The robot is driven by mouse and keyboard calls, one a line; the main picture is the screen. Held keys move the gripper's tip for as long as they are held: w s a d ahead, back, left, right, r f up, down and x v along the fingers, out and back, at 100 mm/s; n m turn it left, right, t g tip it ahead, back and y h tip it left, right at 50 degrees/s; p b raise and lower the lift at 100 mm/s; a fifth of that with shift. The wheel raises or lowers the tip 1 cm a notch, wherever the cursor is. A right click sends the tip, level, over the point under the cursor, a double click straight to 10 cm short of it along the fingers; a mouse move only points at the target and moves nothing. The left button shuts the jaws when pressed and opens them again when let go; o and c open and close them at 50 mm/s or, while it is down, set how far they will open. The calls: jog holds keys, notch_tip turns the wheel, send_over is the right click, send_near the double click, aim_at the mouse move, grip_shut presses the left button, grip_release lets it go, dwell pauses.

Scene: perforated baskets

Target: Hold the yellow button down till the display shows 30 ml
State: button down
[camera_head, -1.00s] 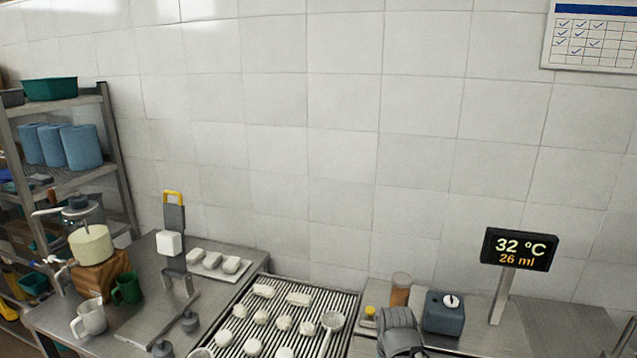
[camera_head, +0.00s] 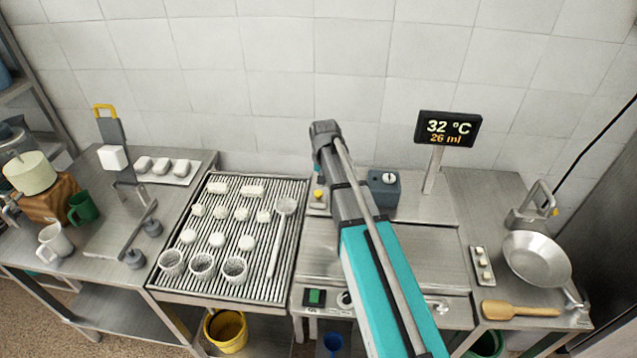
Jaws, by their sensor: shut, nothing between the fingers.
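The display (camera_head: 447,130) stands on a metal post at the back right and reads 32 °C above 26 ml. The yellow button (camera_head: 319,193) sits on a small pale base at the back of the counter, just left of my arm. My arm reaches up from the bottom of the view, and its grey wrist is above and behind the button. My gripper (camera_head: 319,172) points down from the wrist close over the button, shut and empty. Its fingertips are small and partly hidden, so I cannot tell whether they touch the button.
A blue-grey box with a dial (camera_head: 385,189) stands right of my arm. A ribbed rack (camera_head: 206,290) with white pieces, perforated baskets and a ladle is on the left. A pan (camera_head: 537,258) and wooden spatula (camera_head: 520,311) lie on the right. My arm covers part of the counter.

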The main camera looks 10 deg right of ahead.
notch_tip(320, 180, up, 3)
jog(key=m+p, duration=0.1)
jog(key=p, duration=0.1)
send_over(319, 195)
jog(key=shift+w+f, duration=0.1)
jog(key=shift+w, duration=0.1)
jog(key=shift+f, duration=0.1)
jog(key=f+b, duration=1.3)
jog(key=b, duration=0.1)
jog(key=shift+w+f, duration=0.25)
jog(key=shift+f, duration=0.15)
jog(key=shift+f, duration=0.1)
dwell(0.7)
jog(key=shift+f+b, duration=0.55)
jog(key=shift+b, duration=0.1)
jog(key=shift+s+f+b, duration=0.25)
jog(key=shift+f+b, duration=0.1)
jog(key=shift+b, duration=0.15)
jog(key=shift+s, duration=0.1)
